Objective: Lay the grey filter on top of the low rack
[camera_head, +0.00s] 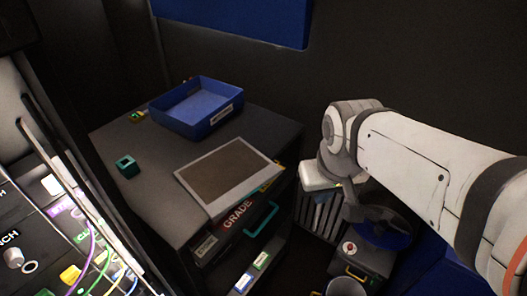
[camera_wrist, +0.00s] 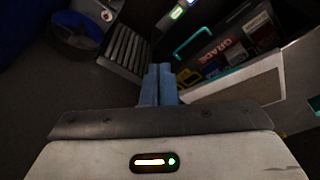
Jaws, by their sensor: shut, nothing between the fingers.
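The grey filter (camera_head: 229,171) is a flat panel with a pale grey frame and a brown mesh face. In the head view it lies on the dark top of the low rack (camera_head: 158,160), near the front right edge, with its near corner at or slightly over that edge. My gripper (camera_wrist: 159,72) shows in the wrist view with its blue-grey fingers together and nothing between them. It is beside the rack's front. In the head view my arm reaches in from the right, and the fingertips cannot be made out. No contact with the filter shows.
A blue tray (camera_head: 239,103) stands at the rack's back, with a small teal block (camera_head: 126,166) to the left. A slatted unit (camera_head: 318,214) stands right of the rack. A cabled control panel (camera_head: 62,225) is at left. A cup (camera_head: 345,287) is below.

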